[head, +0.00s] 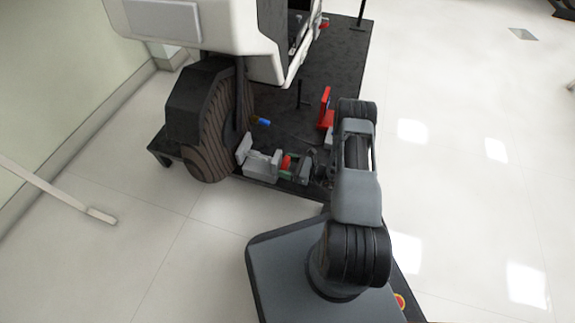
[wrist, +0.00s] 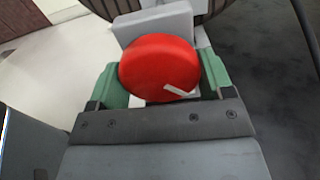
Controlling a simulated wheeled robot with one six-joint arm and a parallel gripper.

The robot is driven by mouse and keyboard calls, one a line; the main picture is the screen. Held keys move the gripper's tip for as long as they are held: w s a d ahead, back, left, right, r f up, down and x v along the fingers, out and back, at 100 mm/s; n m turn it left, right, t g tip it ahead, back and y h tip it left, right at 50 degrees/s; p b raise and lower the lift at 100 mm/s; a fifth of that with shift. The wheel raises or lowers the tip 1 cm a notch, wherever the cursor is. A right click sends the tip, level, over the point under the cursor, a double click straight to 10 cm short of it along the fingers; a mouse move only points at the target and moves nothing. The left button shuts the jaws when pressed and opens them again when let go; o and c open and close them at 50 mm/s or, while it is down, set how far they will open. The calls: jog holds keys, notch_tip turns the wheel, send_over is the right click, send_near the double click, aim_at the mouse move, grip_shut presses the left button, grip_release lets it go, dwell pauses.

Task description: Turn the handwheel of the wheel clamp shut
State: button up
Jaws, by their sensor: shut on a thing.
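The red handwheel (wrist: 158,62) is a round disc with a white mark near its lower right edge. It also shows small in the head view (head: 287,162). The wheel clamp (head: 261,164) is a light grey body on the dark platform beside the tyre; its grey plate (wrist: 155,20) stands behind the handwheel in the wrist view. My gripper (wrist: 162,80) has green fingers on the left and right of the handwheel and is shut on it. In the head view my gripper (head: 296,169) reaches left to the handwheel. The clamp's far side is hidden.
A large ridged tyre (head: 207,125) under a white vehicle body (head: 210,25) stands just behind the clamp. A red upright part (head: 325,108) and a small blue-ended piece (head: 263,122) are on the dark platform (head: 345,50). Open pale floor (head: 470,190) lies to the right.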

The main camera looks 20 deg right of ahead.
jog(key=m, duration=0.4)
jog(key=shift+s+a+m, duration=0.1)
jog(key=shift+s+m, duration=0.05)
jog(key=shift+m, duration=0.15)
jog(key=shift+m+p, duration=0.3)
jog(key=shift+m, duration=1.6)
jog(key=o, duration=0.9)
jog(key=shift+o, duration=0.2)
jog(key=p+v, duration=0.3)
jog(key=v, duration=1.1)
jog(key=shift+r, duration=0.1)
